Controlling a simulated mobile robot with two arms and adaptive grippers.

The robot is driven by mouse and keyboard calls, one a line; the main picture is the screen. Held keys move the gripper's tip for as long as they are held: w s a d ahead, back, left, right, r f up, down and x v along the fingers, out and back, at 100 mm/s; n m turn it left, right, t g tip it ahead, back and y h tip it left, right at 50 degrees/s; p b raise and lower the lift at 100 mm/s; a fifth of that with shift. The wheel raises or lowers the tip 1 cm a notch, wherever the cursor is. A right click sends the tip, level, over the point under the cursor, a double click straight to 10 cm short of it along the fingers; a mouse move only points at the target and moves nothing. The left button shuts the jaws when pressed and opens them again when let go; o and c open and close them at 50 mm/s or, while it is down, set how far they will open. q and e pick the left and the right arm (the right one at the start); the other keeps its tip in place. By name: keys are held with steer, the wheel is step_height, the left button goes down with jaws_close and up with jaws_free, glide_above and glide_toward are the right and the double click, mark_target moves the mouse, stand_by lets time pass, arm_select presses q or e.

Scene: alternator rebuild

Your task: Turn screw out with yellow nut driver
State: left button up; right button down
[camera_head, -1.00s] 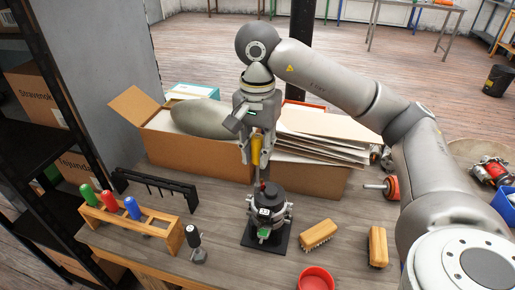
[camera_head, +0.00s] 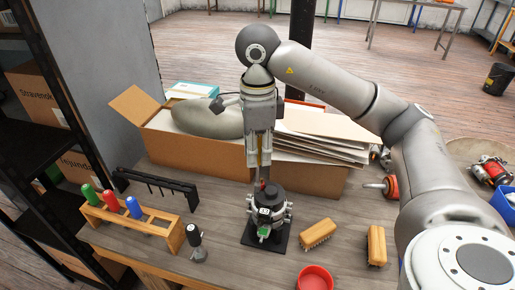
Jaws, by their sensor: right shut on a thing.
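My right gripper (camera_head: 260,158) points straight down over the workbench and is shut on the yellow nut driver (camera_head: 266,157). Its fingers cover most of the yellow handle. The driver is upright, with its lower end at the far top edge of the dark alternator (camera_head: 268,203). The screw is too small or hidden to make out, and I cannot tell whether the driver's tip is seated on it. The alternator stands on a black base plate (camera_head: 248,238). My left gripper is not in view.
A wooden rack (camera_head: 174,236) with green, red and blue handled tools stands left, by a black holder (camera_head: 155,188). A black-handled tool (camera_head: 195,238), two brushes (camera_head: 318,234) (camera_head: 377,246) and a red bowl (camera_head: 315,278) lie nearer. Open cardboard boxes (camera_head: 190,152) stand close behind the gripper.

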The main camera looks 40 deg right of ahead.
steer(key=m, duration=0.6)
steer(key=shift+p, duration=0.3)
steer(key=m+p, duration=0.1)
steer(key=m, duration=0.9)
steer(key=m+p, duration=0.1)
steer(key=m, duration=0.4)
steer(key=shift+f, duration=0.25)
steer(key=shift+f+b, duration=0.3)
steer(key=shift+b, duration=0.05)
stand_by(0.5)
